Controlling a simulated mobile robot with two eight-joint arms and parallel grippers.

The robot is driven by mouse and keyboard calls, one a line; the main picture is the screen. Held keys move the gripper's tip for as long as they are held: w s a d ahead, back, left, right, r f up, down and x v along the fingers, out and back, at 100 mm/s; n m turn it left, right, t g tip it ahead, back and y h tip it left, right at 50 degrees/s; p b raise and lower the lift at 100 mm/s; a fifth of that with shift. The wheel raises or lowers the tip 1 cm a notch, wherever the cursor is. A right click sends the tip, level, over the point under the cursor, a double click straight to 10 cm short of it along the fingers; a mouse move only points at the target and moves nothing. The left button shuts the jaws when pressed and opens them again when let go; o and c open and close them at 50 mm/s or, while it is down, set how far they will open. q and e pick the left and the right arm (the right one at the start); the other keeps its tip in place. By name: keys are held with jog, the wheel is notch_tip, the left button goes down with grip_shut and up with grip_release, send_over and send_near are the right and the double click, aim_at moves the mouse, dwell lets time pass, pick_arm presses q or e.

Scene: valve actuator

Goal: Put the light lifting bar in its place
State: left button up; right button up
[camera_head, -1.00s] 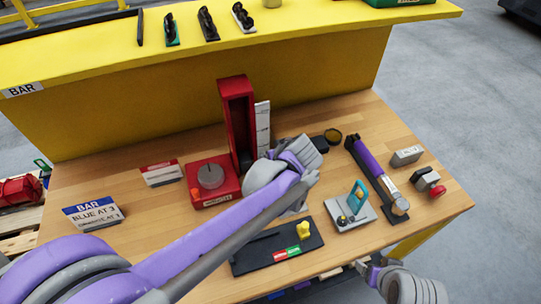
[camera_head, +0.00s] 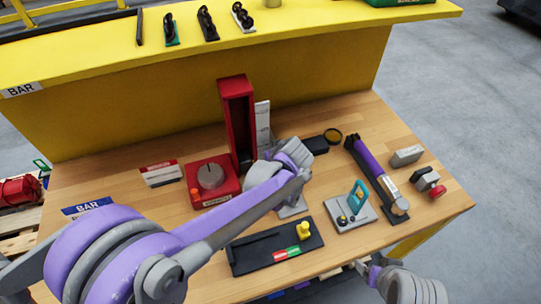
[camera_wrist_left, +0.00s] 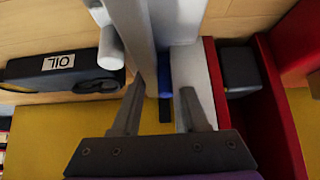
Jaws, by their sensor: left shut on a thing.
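My left gripper (camera_wrist_left: 163,110) is at the red upright column (camera_head: 236,115), just right of it in the head view, where my own wrist hides the jaws. In the left wrist view its fingers are apart around a blue piece with a black end (camera_wrist_left: 165,85). This is probably the lifting bar, but most of it is hidden. A pale upright strip (camera_wrist_left: 192,75) stands beside it, against the red column. A long grey upright part (camera_wrist_left: 138,35) passes by the other finger. My right gripper (camera_head: 367,270) is low at the front edge, too small to read.
A black tray (camera_head: 262,252), a grey plate with a blue handle (camera_head: 352,206) and a purple tool (camera_head: 375,170) lie in front and right. A black OIL bottle (camera_wrist_left: 60,72) is close by.

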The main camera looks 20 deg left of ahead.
pick_arm(q)
grip_shut()
dwell(0.9)
